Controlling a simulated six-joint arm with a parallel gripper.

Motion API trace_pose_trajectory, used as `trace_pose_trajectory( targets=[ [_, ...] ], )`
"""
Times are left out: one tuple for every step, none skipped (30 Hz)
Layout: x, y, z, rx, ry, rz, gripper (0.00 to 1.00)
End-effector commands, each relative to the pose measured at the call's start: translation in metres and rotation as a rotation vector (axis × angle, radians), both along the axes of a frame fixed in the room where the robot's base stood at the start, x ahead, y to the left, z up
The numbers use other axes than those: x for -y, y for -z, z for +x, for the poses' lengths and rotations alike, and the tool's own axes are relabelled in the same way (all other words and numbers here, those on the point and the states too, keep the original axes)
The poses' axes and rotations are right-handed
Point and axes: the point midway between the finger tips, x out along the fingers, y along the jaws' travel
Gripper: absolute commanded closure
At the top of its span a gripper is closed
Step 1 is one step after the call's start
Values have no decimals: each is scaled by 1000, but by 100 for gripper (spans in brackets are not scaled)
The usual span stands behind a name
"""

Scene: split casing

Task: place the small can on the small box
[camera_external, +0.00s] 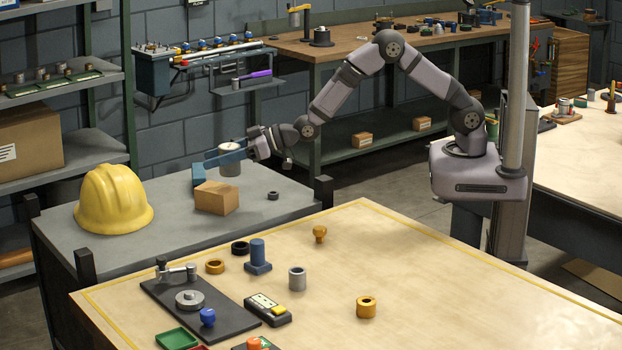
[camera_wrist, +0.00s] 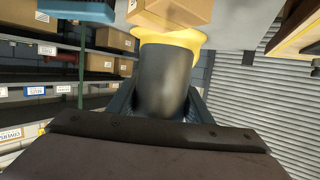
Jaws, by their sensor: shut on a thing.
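The small can (camera_external: 229,163) is a grey cylinder with a pale top, upright in the external view above the grey side table. My gripper (camera_external: 226,157) is shut on it, with its blue fingers around the can's upper part. In the wrist view the can (camera_wrist: 164,82) fills the middle, between the dark fingers of my gripper (camera_wrist: 160,105). The small box (camera_external: 216,198) is brown cardboard and stands on the grey table, just below the can in the picture. It also shows at the top of the wrist view (camera_wrist: 180,9). The can appears clear of the box.
A yellow hard hat (camera_external: 113,198) sits left of the box on the grey table (camera_external: 165,228). A blue object (camera_external: 199,174) stands close behind the box. A small dark ring (camera_external: 273,195) lies to the right. The wooden table (camera_external: 430,280) in front carries several parts.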

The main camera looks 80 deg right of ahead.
Motion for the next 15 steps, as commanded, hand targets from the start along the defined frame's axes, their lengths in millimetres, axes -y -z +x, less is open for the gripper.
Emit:
trace_pose_trajectory(
  targets=[
    [0,5,0,-3,0,-1,83],
    [0,8,0,-4,0,-2,83],
    [0,13,-1,-4,0,-2,83],
    [0,17,-1,-4,0,-2,83],
    [0,20,0,-4,0,-2,83],
    [0,24,0,-3,0,-1,83],
    [0,27,0,-3,0,-1,83],
    [0,30,0,-3,0,-1,83],
    [0,33,0,-2,0,0,83],
    [0,34,0,0,0,1,83],
    [0,35,0,0,0,1,83],
    [0,36,0,1,0,1,83],
    [0,37,0,1,0,1,83],
    [0,37,0,1,0,1,83],
    [0,37,0,1,0,1,83]
  ],
)
